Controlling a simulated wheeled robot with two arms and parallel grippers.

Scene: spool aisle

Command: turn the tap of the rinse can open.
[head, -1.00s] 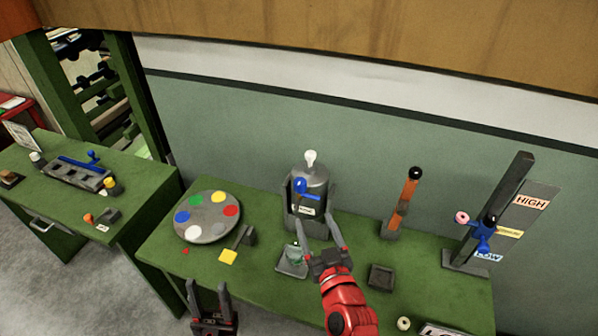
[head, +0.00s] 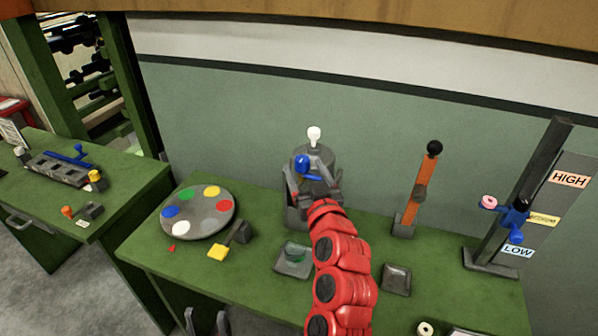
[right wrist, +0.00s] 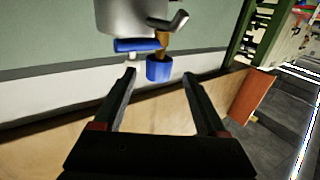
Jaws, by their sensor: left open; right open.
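The rinse can (head: 318,158) is a grey can with a white knob on top, standing at the back of the green bench. Its tap has a blue round knob (head: 302,163). In the right wrist view the can (right wrist: 128,16) is at the top, with a blue bar (right wrist: 134,45) and a blue cylinder (right wrist: 158,70) on its front. My right gripper (head: 312,176) is open in front of the can; in the right wrist view the blue cylinder shows between its fingertips, and I cannot tell whether they touch. My left gripper (head: 207,316) is open and empty at the bottom edge.
A small tray (head: 283,268) with a clear cup (head: 296,254) lies below the can. A palette disc (head: 210,226) is to the left. An orange post (head: 413,195) and a dark lever stand (head: 527,195) are to the right. A dark square dish (head: 396,279) sits at the right front.

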